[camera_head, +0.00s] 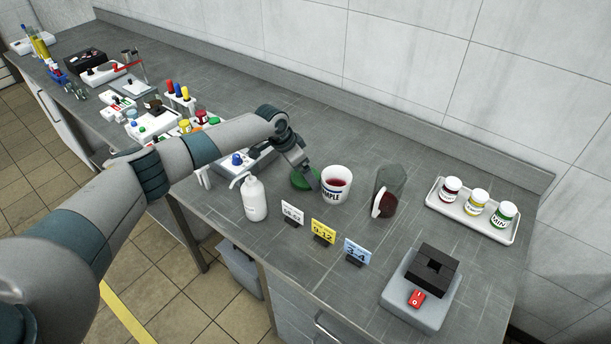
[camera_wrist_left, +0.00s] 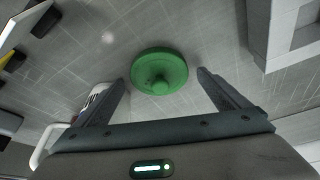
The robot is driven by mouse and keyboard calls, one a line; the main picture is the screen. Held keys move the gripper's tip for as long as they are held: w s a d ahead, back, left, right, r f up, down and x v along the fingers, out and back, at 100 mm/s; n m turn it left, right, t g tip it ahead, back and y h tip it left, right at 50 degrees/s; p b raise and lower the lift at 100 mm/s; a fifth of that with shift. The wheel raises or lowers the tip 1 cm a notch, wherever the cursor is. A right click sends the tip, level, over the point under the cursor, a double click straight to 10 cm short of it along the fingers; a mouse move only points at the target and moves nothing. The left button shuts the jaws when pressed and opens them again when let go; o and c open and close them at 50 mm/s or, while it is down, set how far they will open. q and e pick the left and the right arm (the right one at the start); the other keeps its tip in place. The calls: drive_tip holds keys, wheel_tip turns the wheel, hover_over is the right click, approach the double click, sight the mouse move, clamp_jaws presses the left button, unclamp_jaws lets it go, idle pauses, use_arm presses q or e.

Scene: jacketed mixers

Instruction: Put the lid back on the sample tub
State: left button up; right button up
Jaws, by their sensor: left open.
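The green lid (camera_head: 300,181) lies on the grey bench, just left of the sample tub. In the left wrist view the round lid (camera_wrist_left: 159,68) shows its central knob and lies between the lines of the two fingers. The white sample tub (camera_head: 335,189) stands upright and open, with red contents and a dark label. My left gripper (camera_head: 309,180) is open and empty above the lid, its fingers apart on either side of it in the wrist view (camera_wrist_left: 160,80). The gripper partly covers the lid in the head view. My right gripper is not in view.
A white tray (camera_head: 462,222) holds three labelled jars. Number cards (camera_head: 323,231) stand in front of the tub, a white pump bottle (camera_head: 254,199) to the left. A grey device (camera_head: 421,290) sits at front right.

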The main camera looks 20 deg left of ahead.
use_arm(q)
drive_tip(key=shift+c, duration=0.2)
drive_tip(key=c, duration=1.1)
drive_tip(key=shift+o, duration=0.2)
drive_tip(key=shift+r, duration=0.1)
wheel_tip(320, 180, up, 9)
drive_tip(key=b, duration=0.3)
drive_tip(key=shift+r, duration=0.45)
